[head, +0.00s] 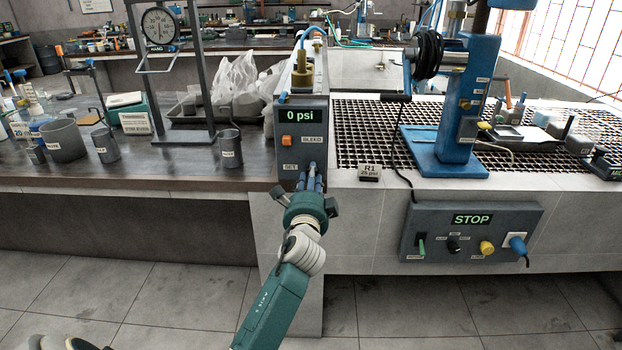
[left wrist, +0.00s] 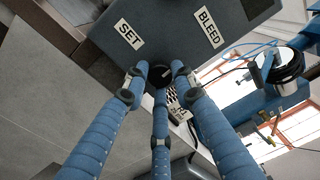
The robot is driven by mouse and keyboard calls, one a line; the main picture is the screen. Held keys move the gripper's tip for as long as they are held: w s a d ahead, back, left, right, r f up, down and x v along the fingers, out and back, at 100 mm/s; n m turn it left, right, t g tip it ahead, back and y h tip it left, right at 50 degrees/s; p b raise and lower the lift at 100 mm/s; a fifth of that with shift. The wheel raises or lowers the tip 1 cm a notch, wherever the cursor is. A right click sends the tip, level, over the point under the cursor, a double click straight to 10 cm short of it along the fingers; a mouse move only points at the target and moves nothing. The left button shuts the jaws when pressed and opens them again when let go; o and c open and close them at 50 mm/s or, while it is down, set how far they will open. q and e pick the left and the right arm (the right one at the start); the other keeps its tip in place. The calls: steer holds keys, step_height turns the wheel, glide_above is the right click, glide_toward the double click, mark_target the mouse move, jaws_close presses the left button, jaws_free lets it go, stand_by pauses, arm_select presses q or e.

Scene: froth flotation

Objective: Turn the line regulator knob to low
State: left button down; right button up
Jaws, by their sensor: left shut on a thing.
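The grey regulator box (head: 301,178) stands at the bench's right end, with a display (head: 300,115) reading "0 psi", an orange button (head: 287,141) beside the BLEED label and a SET label (head: 290,168) lower down. My left gripper (head: 313,180) reaches up to the box's front face just right of SET. In the left wrist view, its blue fingers are closed around a dark round knob (left wrist: 160,75) between the SET (left wrist: 130,34) and BLEED (left wrist: 209,27) labels. In the head view the fingers hide the knob. Its pointer setting cannot be read.
A control panel (head: 472,250) with a STOP display and several knobs hangs right of the box. Above it, a blue stand (head: 448,140) stands on a black grating, near a "R1 25 psi" card (head: 369,172). Cups and a gauge frame occupy the dark bench to the left.

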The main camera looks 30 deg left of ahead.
arm_select(q)
steer(key=shift+f, duration=0.1)
steer(key=c, duration=1.4)
jaws_free()
steer(key=v, duration=1.2)
